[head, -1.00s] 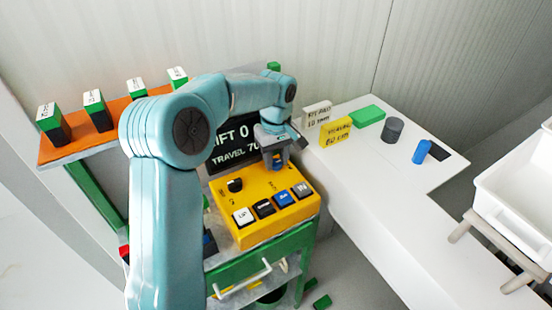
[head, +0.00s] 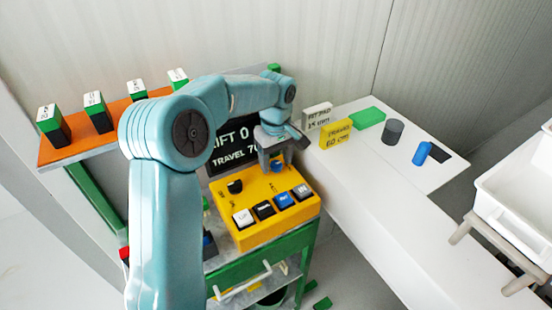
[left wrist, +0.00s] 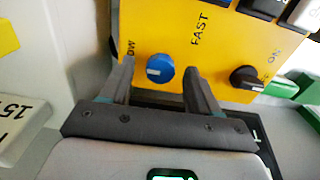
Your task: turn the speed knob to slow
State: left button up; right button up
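The yellow control box (head: 250,220) has a blue knob (head: 277,166) near its back right corner. In the left wrist view the blue knob (left wrist: 160,68) lies between a partly hidden label ending in "OW" on the left and "FAST" on the right. Its white mark is on its left part. My left gripper (head: 275,162) is over the knob, coming from behind. In the wrist view its two fingers (left wrist: 160,80) stand apart on either side of the knob, with yellow showing between. My right gripper is not in view.
A black knob (head: 235,186) and several push buttons (head: 263,209) share the box. A dark display (head: 233,143) stands behind it. White and yellow label blocks (head: 336,134) stand close to the right on the white table (head: 370,200).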

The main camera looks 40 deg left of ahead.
aim_at(276, 164)
pick_arm(q)
notch_tip(276, 164, up, 16)
jog(key=p, duration=0.1)
jog(key=shift+r+p, duration=0.2)
jog(key=shift+p, duration=0.15)
jog(key=shift+f, duration=0.1)
dwell(0.5)
